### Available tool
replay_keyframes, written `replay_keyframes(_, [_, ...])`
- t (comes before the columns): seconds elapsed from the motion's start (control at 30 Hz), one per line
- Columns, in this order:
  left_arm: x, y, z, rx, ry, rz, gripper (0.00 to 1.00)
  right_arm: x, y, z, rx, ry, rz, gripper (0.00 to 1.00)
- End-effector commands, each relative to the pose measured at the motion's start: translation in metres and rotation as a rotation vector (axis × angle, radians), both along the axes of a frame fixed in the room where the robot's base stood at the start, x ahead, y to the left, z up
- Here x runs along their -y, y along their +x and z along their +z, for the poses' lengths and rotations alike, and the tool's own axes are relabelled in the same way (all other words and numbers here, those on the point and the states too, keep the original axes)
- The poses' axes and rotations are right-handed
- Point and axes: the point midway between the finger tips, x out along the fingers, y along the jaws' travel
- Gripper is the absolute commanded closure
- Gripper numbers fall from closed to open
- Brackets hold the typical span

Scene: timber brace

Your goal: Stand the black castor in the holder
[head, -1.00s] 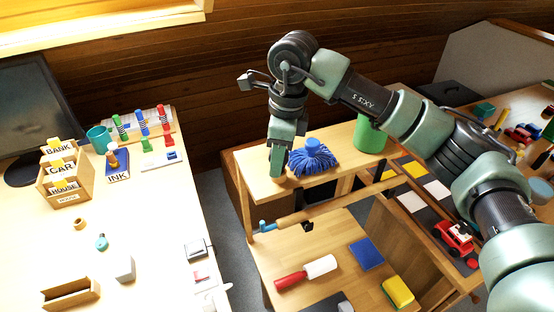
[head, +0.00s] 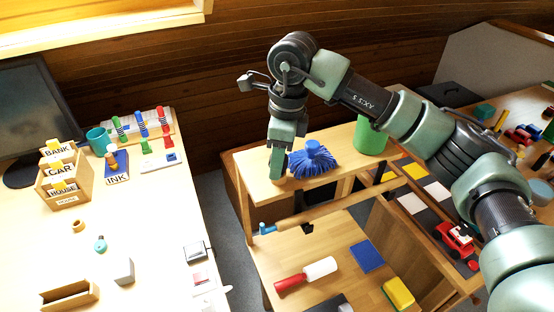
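My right gripper (head: 277,172) points down at the left end of a wooden shelf top (head: 250,163), just left of a blue mop-like brush (head: 313,160). I cannot tell whether its fingers are open or shut, or whether they hold anything. A small black piece (head: 307,228) shows by the wooden bar below the shelf; I cannot tell whether it is the castor. I cannot clearly pick out the holder. My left gripper is not in view.
A green container (head: 370,137) stands right of the brush, behind my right arm. Below are a red-and-white roller (head: 306,274), a blue pad (head: 366,256) and a yellow block (head: 397,291). The left desk (head: 150,225) carries a card box (head: 65,188) and a teal mug (head: 98,139).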

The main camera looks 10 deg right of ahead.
Motion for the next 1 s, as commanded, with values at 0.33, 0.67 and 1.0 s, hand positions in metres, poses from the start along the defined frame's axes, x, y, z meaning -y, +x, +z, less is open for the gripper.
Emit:
replay_keyframes(0.33, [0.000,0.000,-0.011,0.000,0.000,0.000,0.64,0.004,-0.002,0.039,-0.005,-0.001,0.004,0.48])
replay_keyframes(0.67, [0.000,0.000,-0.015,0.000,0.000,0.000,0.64,0.009,-0.002,0.076,-0.002,0.000,0.000,0.48])
replay_keyframes(1.0, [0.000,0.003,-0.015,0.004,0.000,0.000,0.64,0.009,-0.002,0.077,-0.002,0.001,0.000,0.48])
